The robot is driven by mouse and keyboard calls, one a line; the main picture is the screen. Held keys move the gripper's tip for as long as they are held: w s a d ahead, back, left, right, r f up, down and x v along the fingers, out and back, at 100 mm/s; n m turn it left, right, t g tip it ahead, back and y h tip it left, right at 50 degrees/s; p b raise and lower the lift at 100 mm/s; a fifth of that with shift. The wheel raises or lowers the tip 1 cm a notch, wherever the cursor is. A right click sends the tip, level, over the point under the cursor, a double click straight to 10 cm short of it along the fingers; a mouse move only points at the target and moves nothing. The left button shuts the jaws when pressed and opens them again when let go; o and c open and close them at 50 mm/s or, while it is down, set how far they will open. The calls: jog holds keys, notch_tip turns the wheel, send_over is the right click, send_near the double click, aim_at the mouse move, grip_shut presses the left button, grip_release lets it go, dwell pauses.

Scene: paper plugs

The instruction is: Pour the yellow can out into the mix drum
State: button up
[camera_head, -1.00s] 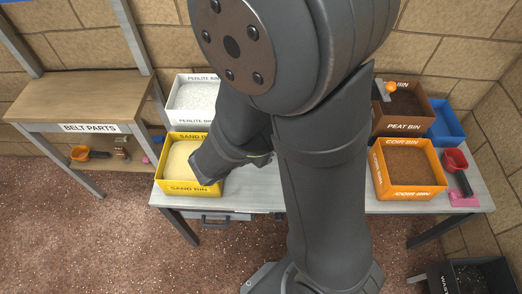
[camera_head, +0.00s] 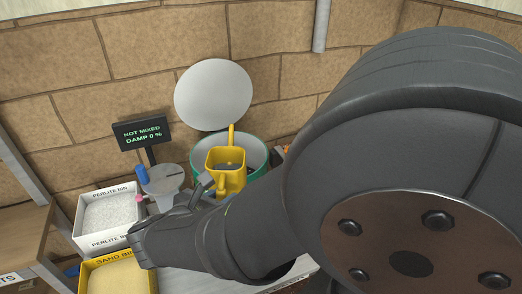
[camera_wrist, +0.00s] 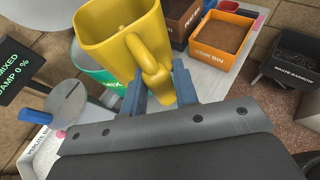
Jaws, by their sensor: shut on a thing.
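The yellow can (camera_head: 226,180) is held at the near rim of the mix drum, a green-walled tub with a pale inside (camera_head: 257,152). My gripper (camera_wrist: 160,92) is shut on the can's handle; its blue-grey fingers sit either side of it. The can (camera_wrist: 122,38) looks roughly upright, with its open top showing in the head view and a yellow spout rising over the drum. Something grey shows inside the can, but I cannot tell what. The drum's contents are mostly hidden behind the can. In the wrist view the drum's green wall (camera_wrist: 100,72) shows behind the can.
A round pale lid (camera_head: 213,94) stands up behind the drum. A display (camera_head: 143,134) reads "NOT MIXED, DAMP 0 %". The perlite bin (camera_head: 107,217) and sand bin (camera_head: 117,274) are at left. In the wrist view, the coir bin (camera_wrist: 222,37) and waste bin (camera_wrist: 292,56) are at right.

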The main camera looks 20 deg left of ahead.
notch_tip(320, 180, down, 2)
jog(key=shift+f, duration=0.1)
notch_tip(320, 180, up, 3)
jog(key=shift+r+g, duration=0.1)
jog(key=shift+g, duration=0.7)
jog(key=shift+c, duration=0.2)
jog(key=shift+r+n, duration=0.1)
jog(key=shift+n, duration=0.2)
grip_shut()
jog(key=shift+s+a+r+n+g, duration=0.2)
jog(key=shift+r+g, duration=0.2)
jog(key=shift+r, duration=0.35)
jog(key=shift+s+a+r+n+g, duration=0.1)
jog(key=shift+s+a+r+g, duration=0.1)
jog(key=shift+r+g, duration=0.4)
jog(key=shift+r, duration=0.15)
